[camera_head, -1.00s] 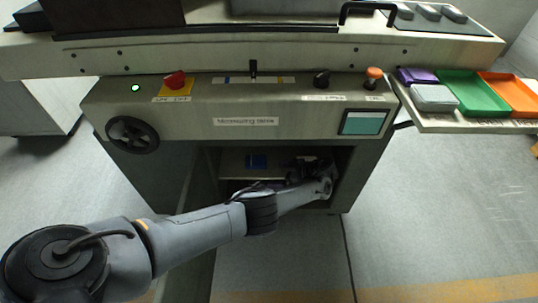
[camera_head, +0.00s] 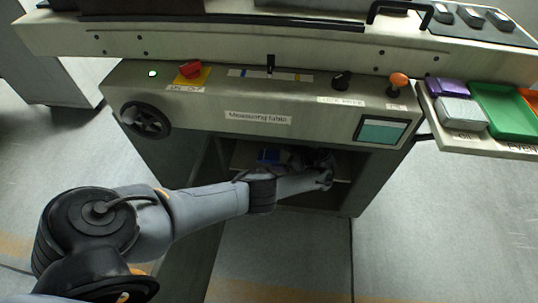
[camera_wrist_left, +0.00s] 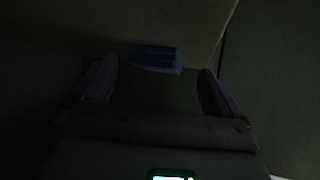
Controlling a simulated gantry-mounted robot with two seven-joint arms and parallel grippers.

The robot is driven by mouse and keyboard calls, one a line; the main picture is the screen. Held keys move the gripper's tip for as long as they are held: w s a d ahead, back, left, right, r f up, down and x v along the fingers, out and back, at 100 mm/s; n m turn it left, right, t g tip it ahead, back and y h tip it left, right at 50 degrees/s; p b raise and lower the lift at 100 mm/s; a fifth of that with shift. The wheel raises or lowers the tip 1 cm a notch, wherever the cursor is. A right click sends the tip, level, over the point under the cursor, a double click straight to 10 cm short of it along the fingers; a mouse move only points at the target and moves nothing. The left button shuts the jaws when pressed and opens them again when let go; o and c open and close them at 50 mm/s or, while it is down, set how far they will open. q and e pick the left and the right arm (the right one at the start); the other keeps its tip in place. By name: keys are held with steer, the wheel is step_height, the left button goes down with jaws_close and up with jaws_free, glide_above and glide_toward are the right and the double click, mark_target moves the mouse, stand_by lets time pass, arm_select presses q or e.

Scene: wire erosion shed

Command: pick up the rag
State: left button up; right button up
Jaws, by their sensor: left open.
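A small blue thing, which looks like the rag (camera_head: 268,157), lies in the dim open compartment under the panel. In the left wrist view the rag (camera_wrist_left: 155,58) is a blue folded shape just ahead of the fingers, near the middle. My left arm reaches into the compartment from the left. My left gripper (camera_wrist_left: 158,78) is open, with one finger at each side and nothing between them. In the head view it is dark and partly lost in shadow, right of the rag. My right gripper is not in view.
The compartment's left wall (camera_head: 205,190) and the control panel (camera_head: 190,105) above it frame the opening closely. The panel carries a handwheel (camera_head: 146,119), a red switch (camera_head: 191,69) and a screen (camera_head: 381,131).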

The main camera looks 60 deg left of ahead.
mark_target(269, 154)
arm_select(q)
steer(key=s+a, duration=0.1)
steer(key=a, duration=0.1)
steer(key=s+a+b, duration=0.1)
steer(key=a, duration=0.1)
steer(key=shift+s+f, duration=0.35)
steer(key=shift+f, duration=0.05)
steer(key=shift+a, duration=0.3)
steer(key=shift+d, duration=0.15)
steer(key=shift+c, duration=0.5)
steer(key=c, duration=1)
